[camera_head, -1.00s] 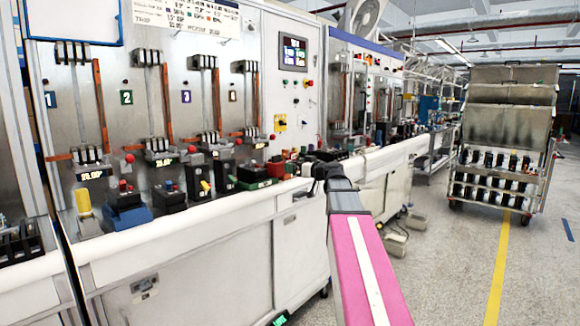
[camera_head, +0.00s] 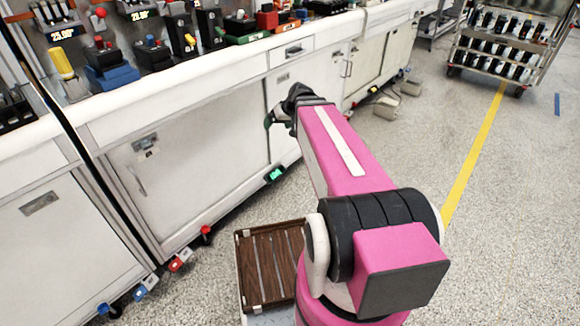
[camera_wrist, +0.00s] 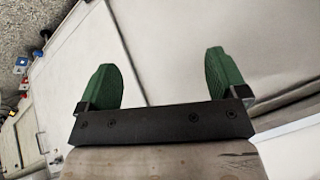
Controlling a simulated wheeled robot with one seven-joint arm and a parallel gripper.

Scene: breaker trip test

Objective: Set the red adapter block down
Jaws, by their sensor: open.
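My gripper (camera_head: 272,118) is in front of the white cabinet doors, below the bench edge, and partly hidden by my arm in the head view. In the wrist view my gripper (camera_wrist: 160,70) has its two green fingers wide apart with nothing between them. No red block shows close to the fingers in the wrist view.
The white bench edge (camera_head: 215,55) and cabinet doors (camera_head: 190,140) run along the left. A brown slatted tray (camera_head: 241,262) is beside my base. A rack cart (camera_head: 500,55) stands at upper right; floor between is mostly clear.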

